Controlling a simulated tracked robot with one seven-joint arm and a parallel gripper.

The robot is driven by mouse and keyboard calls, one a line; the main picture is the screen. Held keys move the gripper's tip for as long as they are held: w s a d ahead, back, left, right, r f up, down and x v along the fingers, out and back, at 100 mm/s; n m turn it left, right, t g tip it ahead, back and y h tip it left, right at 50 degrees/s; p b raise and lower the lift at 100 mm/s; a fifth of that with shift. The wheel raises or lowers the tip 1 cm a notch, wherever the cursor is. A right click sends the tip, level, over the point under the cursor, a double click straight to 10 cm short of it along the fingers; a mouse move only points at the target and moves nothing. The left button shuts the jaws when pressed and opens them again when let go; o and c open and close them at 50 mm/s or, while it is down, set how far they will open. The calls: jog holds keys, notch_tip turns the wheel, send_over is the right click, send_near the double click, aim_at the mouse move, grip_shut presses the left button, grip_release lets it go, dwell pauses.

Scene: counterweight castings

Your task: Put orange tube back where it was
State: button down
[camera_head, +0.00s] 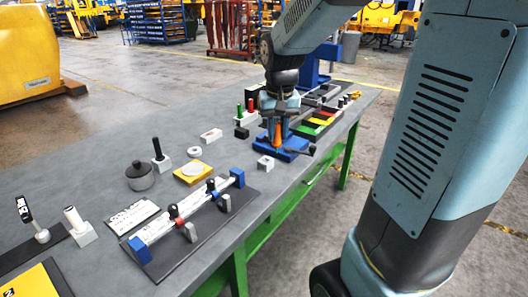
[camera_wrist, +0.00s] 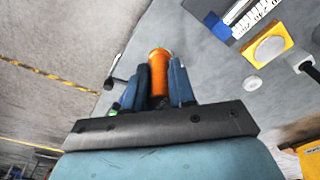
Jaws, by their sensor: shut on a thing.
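The orange tube (camera_head: 278,136) is upright in the head view, between the fingers of my gripper (camera_head: 279,112). In the wrist view the tube (camera_wrist: 158,70) shows between the two dark fingers, and my gripper (camera_wrist: 156,88) is shut on it. A blue fixture (camera_head: 293,149) on the grey table is at the tube's lower end. I cannot tell whether the tube rests in it or is just above it. The fingers hide the tube's upper part in the head view.
A small light block (camera_head: 264,163) stands just in front of the fixture. Green and red upright pieces (camera_head: 240,113) and a black block (camera_head: 241,132) are to its left. A tray with coloured compartments (camera_head: 318,124) lies behind right. A blue-ended rail fixture (camera_head: 185,218) lies nearer.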

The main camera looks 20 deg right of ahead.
jog(key=shift+w+d+f, duration=0.1)
jog(key=shift+w+f, duration=2.65)
jog(key=shift+f, duration=0.2)
jog(key=shift+w+d+f, duration=0.1)
jog(key=shift+w+f, duration=2.65)
jog(key=shift+f, duration=0.15)
jog(key=shift+f, duration=0.15)
jog(key=c, duration=0.9)
grip_release()
jog(key=shift+c, duration=0.2)
